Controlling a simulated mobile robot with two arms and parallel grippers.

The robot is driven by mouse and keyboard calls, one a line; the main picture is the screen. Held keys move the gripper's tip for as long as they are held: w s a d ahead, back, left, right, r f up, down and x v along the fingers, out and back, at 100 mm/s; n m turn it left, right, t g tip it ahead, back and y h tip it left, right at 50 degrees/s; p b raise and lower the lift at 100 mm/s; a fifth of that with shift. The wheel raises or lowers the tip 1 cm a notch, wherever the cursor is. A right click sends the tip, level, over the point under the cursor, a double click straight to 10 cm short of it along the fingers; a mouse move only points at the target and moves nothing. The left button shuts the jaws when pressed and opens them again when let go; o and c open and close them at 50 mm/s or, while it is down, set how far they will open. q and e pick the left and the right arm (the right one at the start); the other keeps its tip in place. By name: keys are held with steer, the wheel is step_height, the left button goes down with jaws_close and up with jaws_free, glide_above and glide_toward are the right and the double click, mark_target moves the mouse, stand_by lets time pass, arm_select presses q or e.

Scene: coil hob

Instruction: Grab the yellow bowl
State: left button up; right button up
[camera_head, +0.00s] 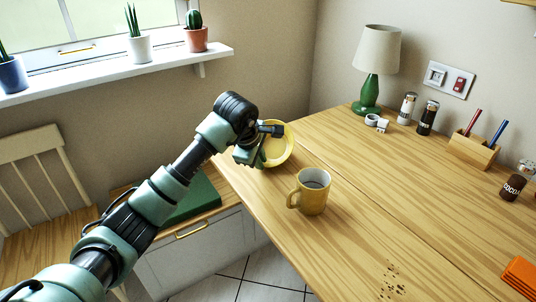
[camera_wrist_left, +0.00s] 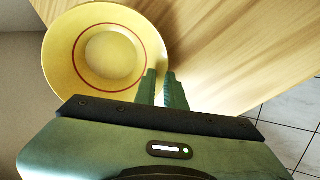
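The yellow bowl (camera_head: 281,143) is at the far left corner of the wooden table, close to the wall. In the head view its left part is hidden behind my left gripper (camera_head: 258,152). In the left wrist view the bowl (camera_wrist_left: 62,68) shows its inside with a red-brown ring. There the fingers of my left gripper (camera_wrist_left: 161,82) are close together, with the bowl's rim between their tips. The gripper looks shut on that rim. Whether the bowl is lifted off the table is hard to tell. My right gripper is not in view.
A yellow mug (camera_head: 313,194) with dark contents stands right of the bowl, near the table's left edge. A green lamp (camera_head: 369,92), shakers (camera_head: 406,107) and a pen holder (camera_head: 473,150) stand farther back. Dark crumbs (camera_head: 391,283) lie near the front. The middle of the table (camera_head: 400,180) is clear.

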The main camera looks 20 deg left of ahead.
arm_select(q)
steer(key=shift+w+f, duration=0.2)
steer(key=shift+f, duration=0.2)
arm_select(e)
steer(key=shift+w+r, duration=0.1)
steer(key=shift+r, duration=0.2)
arm_select(q)
jaws_close()
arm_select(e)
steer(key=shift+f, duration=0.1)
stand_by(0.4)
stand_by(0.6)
